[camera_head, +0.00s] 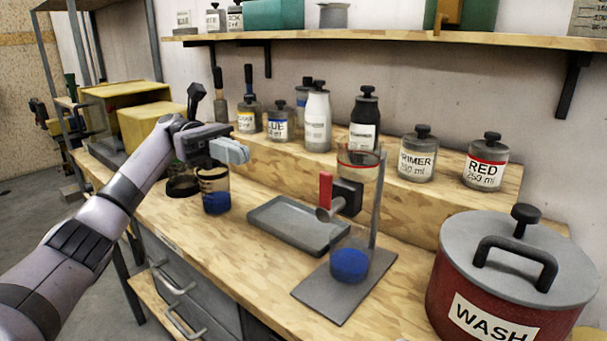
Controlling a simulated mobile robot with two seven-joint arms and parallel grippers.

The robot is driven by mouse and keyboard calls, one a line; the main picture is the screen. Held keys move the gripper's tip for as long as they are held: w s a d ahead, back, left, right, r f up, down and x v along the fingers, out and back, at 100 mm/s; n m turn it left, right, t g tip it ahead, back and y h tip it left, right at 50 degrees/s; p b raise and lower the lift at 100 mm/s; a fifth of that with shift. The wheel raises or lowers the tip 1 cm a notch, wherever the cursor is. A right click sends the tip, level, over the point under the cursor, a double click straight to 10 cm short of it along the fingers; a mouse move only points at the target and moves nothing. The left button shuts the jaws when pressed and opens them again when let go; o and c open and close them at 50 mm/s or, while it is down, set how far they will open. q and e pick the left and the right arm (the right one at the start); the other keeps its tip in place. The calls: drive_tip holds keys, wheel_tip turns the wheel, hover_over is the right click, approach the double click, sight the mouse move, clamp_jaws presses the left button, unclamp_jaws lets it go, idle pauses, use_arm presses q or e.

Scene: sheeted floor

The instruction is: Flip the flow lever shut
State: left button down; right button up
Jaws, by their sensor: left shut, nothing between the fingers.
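The flow lever (325,190) is a red upright handle on a dark valve block (347,196). A blue round thing (349,265) rests on the stand's base below the valve. My left gripper (240,152) is shut and empty, above the bench to the left of the lever and apart from it. My right gripper is not in view.
A grey tray (262,216) lies left of the stand. A beaker with blue contents (216,201) stands below my left gripper. A red WASH pot (461,285) stands at right. Several labelled bottles line the raised wooden step (385,185) behind.

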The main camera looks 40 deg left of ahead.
sight(321, 183)
use_arm(q)
drive_tip(key=shift+d, duration=0.1)
